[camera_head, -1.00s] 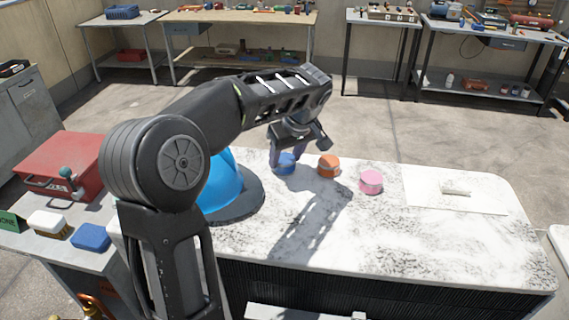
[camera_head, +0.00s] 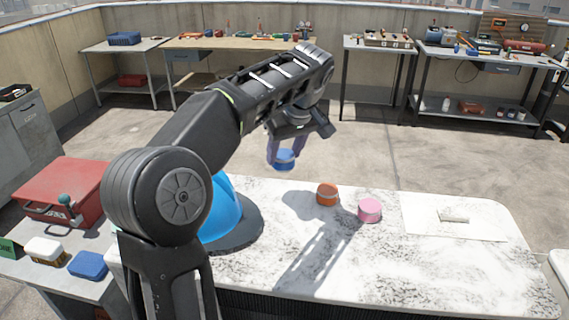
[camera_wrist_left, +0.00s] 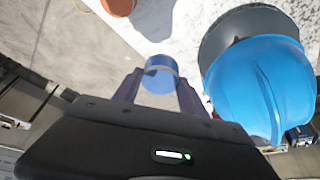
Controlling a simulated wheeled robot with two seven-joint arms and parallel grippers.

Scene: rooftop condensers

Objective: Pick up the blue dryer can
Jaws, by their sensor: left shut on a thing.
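The blue dryer can (camera_head: 285,161) is a short round can held between the fingers of my left gripper (camera_head: 286,152), in the air above the back edge of the white marbled counter (camera_head: 380,250). In the left wrist view the can (camera_wrist_left: 159,75) sits between the two fingertips of the gripper (camera_wrist_left: 158,88), with a silvery band on it. The gripper is shut on it. My right gripper is not in view.
An orange can (camera_head: 327,194) and a pink can (camera_head: 369,210) stand on the counter. A blue domed object (camera_head: 222,212) on a dark round base is at the counter's left, partly behind my arm. A white sheet (camera_head: 455,220) lies at the right. Workbenches stand along the far wall.

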